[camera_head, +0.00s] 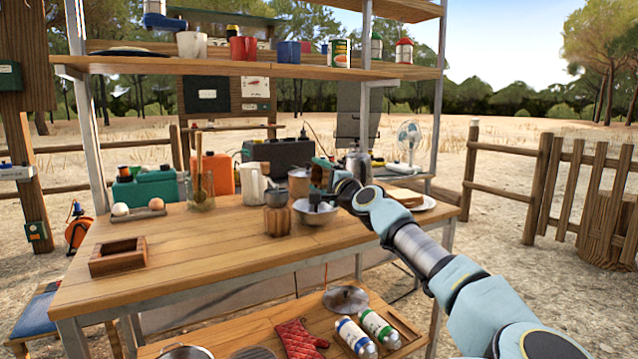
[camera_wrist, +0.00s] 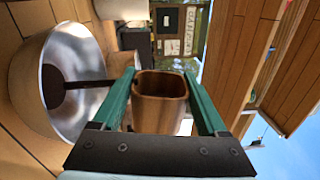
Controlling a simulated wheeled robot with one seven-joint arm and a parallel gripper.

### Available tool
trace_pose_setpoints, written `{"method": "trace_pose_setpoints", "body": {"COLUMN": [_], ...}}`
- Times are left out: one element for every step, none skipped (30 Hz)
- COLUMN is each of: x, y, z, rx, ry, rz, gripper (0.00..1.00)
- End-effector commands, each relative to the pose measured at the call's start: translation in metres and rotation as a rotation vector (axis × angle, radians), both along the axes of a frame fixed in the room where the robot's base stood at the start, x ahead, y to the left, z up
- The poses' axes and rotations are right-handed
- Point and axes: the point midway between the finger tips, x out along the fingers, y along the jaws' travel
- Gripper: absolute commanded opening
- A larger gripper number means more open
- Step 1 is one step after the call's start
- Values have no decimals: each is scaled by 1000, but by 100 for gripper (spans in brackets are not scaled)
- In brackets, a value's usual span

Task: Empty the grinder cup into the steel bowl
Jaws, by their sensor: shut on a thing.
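My gripper (camera_head: 322,176) is above the steel bowl (camera_head: 312,215) on the wooden table. In the wrist view, its green fingers (camera_wrist: 160,92) are shut on the brown grinder cup (camera_wrist: 160,112). The cup's inside is mostly hidden.
A fluted brown cup (camera_head: 277,221) stands just left of the bowl, with a white pitcher (camera_head: 253,184) and a copper-coloured canister (camera_head: 299,183) behind. A shelf (camera_head: 250,68) hangs above. The table's front left is clear beside a wooden box (camera_head: 118,262).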

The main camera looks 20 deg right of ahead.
Motion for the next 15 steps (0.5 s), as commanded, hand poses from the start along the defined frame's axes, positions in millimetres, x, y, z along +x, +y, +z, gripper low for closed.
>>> {"method": "trace_pose_setpoints", "body": {"x": [0,0,0,0,0,0,0,0,0,0,0,0,0,0,0], "y": [1,1,1,2,2,3,3,3,4,4,4,5,5,6,6], "z": [-3,-4,-4,-4,-5,-5,-5,-6,-6,-6,-6,-6,-6,-6,-6], "rx": [-22,-35,-54,-67,-80,-99,-112,-125,-144,-158,-174,-195,-211,-227,-247], "ry": [-2,-3,-5,-6,-7,-8,-10,-11,-12,-13,-15,-17,-18,-20,-22], "rz": [0,0,1,0,0,1,1,1,0,0,1,0,0,0,0], "gripper": [18,18,18,18,18,18,18,18,18,18,18,18,18,18,18]}}
